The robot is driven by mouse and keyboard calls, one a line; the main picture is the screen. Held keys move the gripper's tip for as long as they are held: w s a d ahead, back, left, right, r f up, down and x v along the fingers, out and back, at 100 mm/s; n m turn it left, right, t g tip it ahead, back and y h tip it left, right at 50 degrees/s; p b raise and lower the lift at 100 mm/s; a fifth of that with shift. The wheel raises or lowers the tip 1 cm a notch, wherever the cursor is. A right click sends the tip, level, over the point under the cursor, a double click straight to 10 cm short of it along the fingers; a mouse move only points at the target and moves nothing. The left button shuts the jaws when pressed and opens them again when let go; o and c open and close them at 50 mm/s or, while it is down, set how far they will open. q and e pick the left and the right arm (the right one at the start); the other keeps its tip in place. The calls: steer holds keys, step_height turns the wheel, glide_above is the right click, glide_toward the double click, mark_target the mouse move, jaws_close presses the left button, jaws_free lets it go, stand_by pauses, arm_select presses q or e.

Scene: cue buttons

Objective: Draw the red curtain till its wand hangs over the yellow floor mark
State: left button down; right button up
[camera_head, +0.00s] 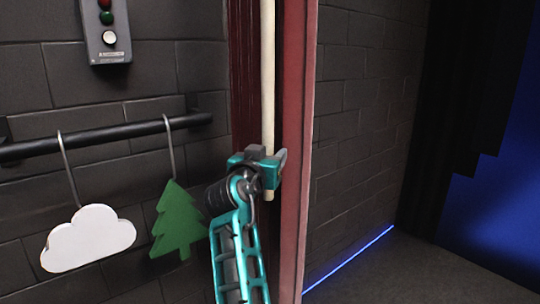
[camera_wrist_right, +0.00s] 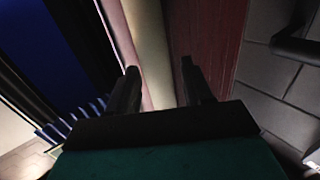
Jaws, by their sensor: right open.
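The red curtain (camera_head: 293,120) hangs bunched in tall folds in the middle of the head view. Its cream wand (camera_head: 268,75) hangs upright in front of it, its lower end showing just below my right gripper (camera_head: 270,165). The right gripper is open at the wand's lower part. In the right wrist view, the wand (camera_wrist_right: 150,45) passes between the two separated fingers of the gripper (camera_wrist_right: 162,78), with curtain (camera_wrist_right: 215,45) on both sides. Whether a finger touches the wand I cannot tell. The yellow floor mark and my left gripper are not in view.
A black rail (camera_head: 100,137) on the left brick wall carries a white cloud (camera_head: 88,238) and a green tree (camera_head: 178,222) on hooks. A button box (camera_head: 106,32) is above. A blue light strip (camera_head: 350,258) edges the floor at right, near dark drapes (camera_head: 450,100).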

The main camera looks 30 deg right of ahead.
steer(key=shift+c, duration=0.3)
jaws_close()
stand_by(0.3)
